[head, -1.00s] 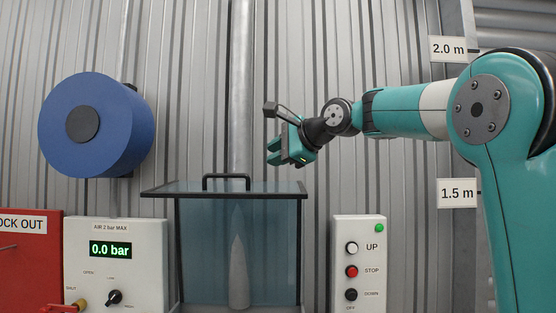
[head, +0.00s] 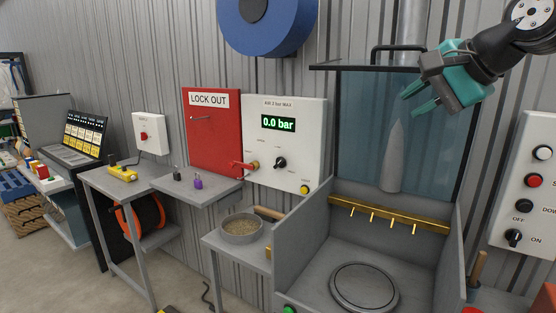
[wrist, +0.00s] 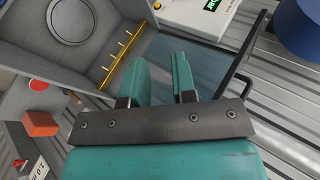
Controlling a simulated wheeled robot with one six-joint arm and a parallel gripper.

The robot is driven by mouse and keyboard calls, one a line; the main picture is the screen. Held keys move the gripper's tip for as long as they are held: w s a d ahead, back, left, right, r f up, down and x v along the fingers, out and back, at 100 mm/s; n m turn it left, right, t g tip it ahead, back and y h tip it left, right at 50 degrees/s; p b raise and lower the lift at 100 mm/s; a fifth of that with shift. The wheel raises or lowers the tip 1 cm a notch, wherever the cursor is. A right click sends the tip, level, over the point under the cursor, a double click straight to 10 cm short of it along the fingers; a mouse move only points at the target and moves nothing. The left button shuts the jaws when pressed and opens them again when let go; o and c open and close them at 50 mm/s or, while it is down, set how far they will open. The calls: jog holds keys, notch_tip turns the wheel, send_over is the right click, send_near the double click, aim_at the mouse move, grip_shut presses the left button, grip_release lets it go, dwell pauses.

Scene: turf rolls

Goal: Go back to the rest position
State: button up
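My gripper (head: 410,102) is at the upper right of the head view, in front of the clear blue-tinted screen (head: 362,120) of the grey booth. Its two teal fingers point left and are apart, with nothing between them. In the wrist view my gripper (wrist: 163,62) also shows parted fingers with an empty gap. The black handle (head: 392,50) on the screen's top is just above and left of the gripper. No rest position is marked in these views.
Below is the booth with a brass hook rail (head: 385,213) and a round plate (head: 364,288). A control panel (head: 527,180) is at the right. A gauge box reading 0.0 bar (head: 300,152), a red lock-out board (head: 213,140) and a blue reel (head: 290,30) are to the left.

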jog(key=s+a+f+n+g+b, duration=0.2)
jog(key=s+a+f+n+g, duration=0.2)
jog(key=s+f+n, duration=0.4)
jog(key=s+a+f+n+g+h+b, duration=0.1)
jog(key=s+a+f+n+g, duration=0.4)
jog(key=s+f+n, duration=0.4)
jog(key=s+f, duration=0.7)
jog(key=s, duration=0.1)
jog(key=shift+s+a+f+b, duration=0.15)
jog(key=shift+s+f+b, duration=0.05)
jog(key=shift+f+b, duration=0.2)
